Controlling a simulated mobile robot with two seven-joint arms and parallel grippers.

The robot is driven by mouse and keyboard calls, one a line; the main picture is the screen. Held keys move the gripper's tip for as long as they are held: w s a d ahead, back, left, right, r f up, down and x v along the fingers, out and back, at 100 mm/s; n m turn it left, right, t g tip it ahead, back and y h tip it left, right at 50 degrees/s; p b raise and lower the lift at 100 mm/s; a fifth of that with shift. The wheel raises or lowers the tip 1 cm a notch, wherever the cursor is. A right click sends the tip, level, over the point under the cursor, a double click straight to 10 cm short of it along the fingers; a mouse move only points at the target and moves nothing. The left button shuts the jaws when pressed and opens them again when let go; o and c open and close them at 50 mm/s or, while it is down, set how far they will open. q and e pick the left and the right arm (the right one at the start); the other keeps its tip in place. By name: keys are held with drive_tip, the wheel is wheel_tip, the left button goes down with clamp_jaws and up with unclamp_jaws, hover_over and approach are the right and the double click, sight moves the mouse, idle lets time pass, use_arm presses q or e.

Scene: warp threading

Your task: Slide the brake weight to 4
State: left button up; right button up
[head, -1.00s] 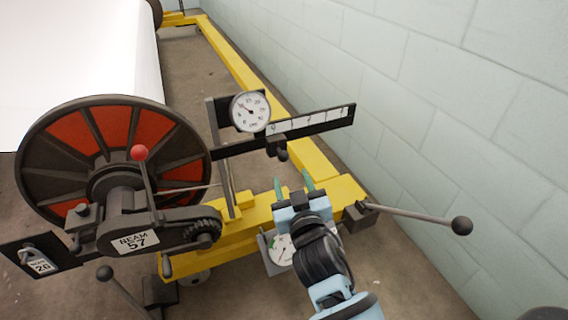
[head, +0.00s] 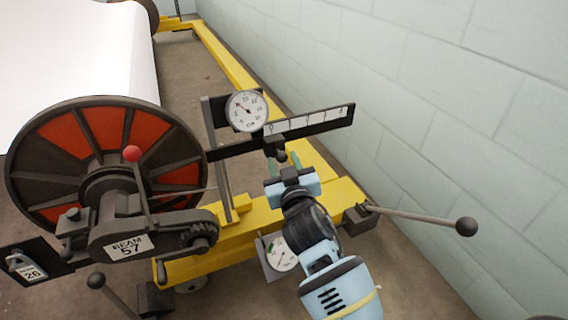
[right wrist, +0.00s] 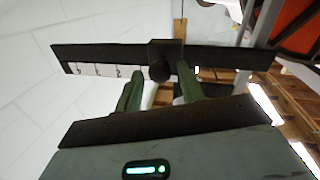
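The brake weight is a small dark block with a round knob (head: 281,156), on the dark lever bar (head: 235,149) near the left end of its white numbered scale (head: 308,122). The numbers are too small to read surely. In the right wrist view the weight (right wrist: 160,58) sits on the bar, with the scale marks to its left. My right gripper (head: 284,163) is open, its green fingers just below the bar, one on each side of the knob. The right wrist view shows the fingers (right wrist: 160,82) apart, with a gap to the knob. My left gripper is out of view.
A round dial gauge (head: 248,110) stands above the bar. The beam wheel (head: 100,150) with red panels and a red-knobbed lever (head: 132,154) is at left. A yellow frame (head: 262,215) lies below, and a ball-ended rod (head: 466,226) sticks out right. A block wall bounds the right side.

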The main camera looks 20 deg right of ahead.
clamp_jaws()
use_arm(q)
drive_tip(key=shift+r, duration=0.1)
use_arm(e)
drive_tip(key=shift+d, duration=0.3)
use_arm(q)
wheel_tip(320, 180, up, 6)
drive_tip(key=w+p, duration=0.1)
drive_tip(key=p, duration=0.4)
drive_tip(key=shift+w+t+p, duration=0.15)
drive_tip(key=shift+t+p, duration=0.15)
use_arm(e)
drive_tip(key=d, duration=1.9)
drive_tip(key=shift+w+d, duration=0.35)
drive_tip(key=shift+d, duration=0.05)
drive_tip(key=shift+r, duration=0.1)
drive_tip(key=shift+o, duration=1.3)
unclamp_jaws()
drive_tip(key=shift+d, duration=0.2)
drive_tip(key=shift+a, duration=0.1)
